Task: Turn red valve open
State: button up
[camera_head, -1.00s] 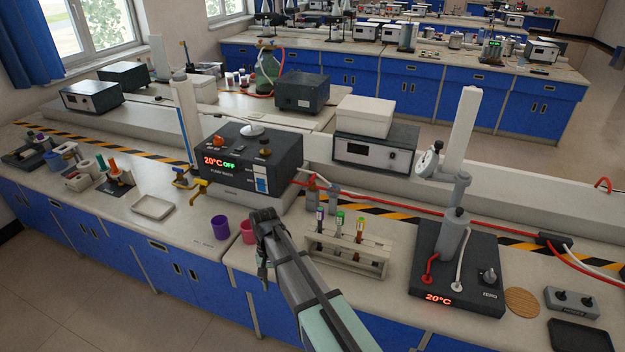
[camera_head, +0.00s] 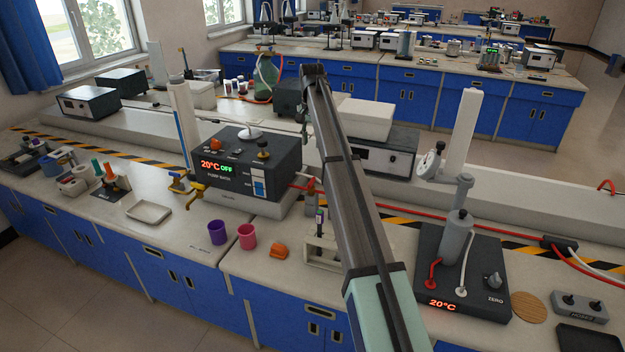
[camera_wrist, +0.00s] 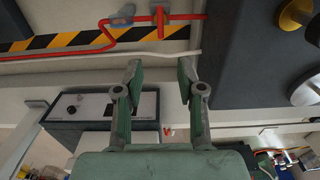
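A red upright part (camera_wrist: 160,22), which looks like the red valve's handle, stands by a red hose at the top of the wrist view. A grey-blue part (camera_wrist: 123,15) is to its left. In the head view, a small red piece (camera_head: 311,182) shows beside the pump box's right side, partly hidden near my arm. My gripper (camera_wrist: 160,75) is open and empty, its two green-grey fingers apart and not touching the red part. In the head view, my gripper (camera_head: 308,95) is raised above the bench, right of the pump box (camera_head: 245,160).
A white-topped dark box (camera_head: 378,160) stands behind my arm. A test-tube rack (camera_head: 322,250), orange item (camera_head: 278,251), pink cup (camera_head: 247,236) and purple cup (camera_head: 217,232) are along the front. A stirrer unit (camera_head: 465,270) stands at right. Red hose (camera_head: 440,219) runs along the bench.

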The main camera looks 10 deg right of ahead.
aim_at(312, 180)
notch_tip(312, 180, down, 16)
jog(key=p, duration=0.4)
jog(key=shift+f, duration=0.1)
grip_shut()
